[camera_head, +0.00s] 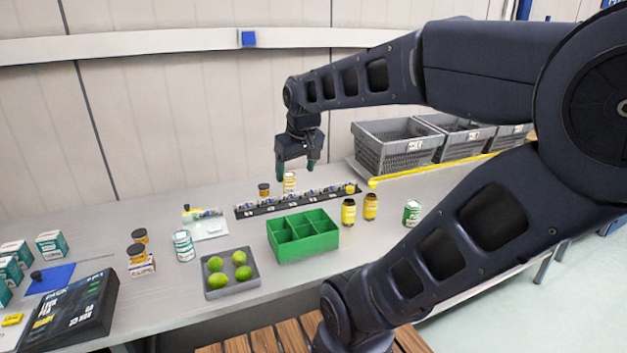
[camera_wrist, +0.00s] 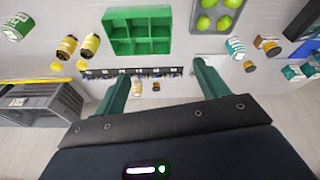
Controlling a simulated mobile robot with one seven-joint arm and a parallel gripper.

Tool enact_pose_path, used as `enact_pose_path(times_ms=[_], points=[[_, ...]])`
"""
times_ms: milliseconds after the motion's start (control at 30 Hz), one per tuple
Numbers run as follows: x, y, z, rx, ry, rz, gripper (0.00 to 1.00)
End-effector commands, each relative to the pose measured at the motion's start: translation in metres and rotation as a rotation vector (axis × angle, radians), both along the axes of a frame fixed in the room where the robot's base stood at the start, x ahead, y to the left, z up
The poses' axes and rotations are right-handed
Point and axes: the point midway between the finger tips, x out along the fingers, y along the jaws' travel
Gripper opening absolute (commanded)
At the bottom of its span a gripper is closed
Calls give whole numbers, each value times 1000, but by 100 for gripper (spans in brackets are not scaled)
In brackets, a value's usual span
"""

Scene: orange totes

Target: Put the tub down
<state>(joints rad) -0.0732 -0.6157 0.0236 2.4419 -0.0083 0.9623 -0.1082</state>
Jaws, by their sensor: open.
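My gripper (camera_head: 296,172) is open and empty above the back of the bench, fingers pointing down. In the wrist view its two green fingers (camera_wrist: 160,68) stand wide apart. A small tub with a white and yellow label (camera_head: 290,183) stands upright on the bench just below the gripper in the head view. In the wrist view this tub (camera_wrist: 137,88) shows between the fingers, apart from both. A small dark-lidded jar (camera_head: 264,190) stands beside it, also seen in the wrist view (camera_wrist: 156,86). The tub's base is hidden behind the black rack in the head view.
A black rack (camera_head: 245,212) lies in front of the tub. Nearer are a green divided tray (camera_head: 304,252), a grey tray of limes (camera_head: 219,291), two yellow bottles (camera_head: 348,212) and a green-white tub (camera_head: 412,213). Grey crates (camera_head: 385,152) stand at the back right.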

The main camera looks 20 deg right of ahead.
Motion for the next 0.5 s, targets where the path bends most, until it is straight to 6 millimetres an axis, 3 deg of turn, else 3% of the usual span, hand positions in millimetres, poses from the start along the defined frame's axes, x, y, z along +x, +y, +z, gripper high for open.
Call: enact_pose_path(times_ms=[200,500], points=[[-39,-23,-13,47,-38,-152,73],[-49,-28,-18,64,-46,-197,73]])
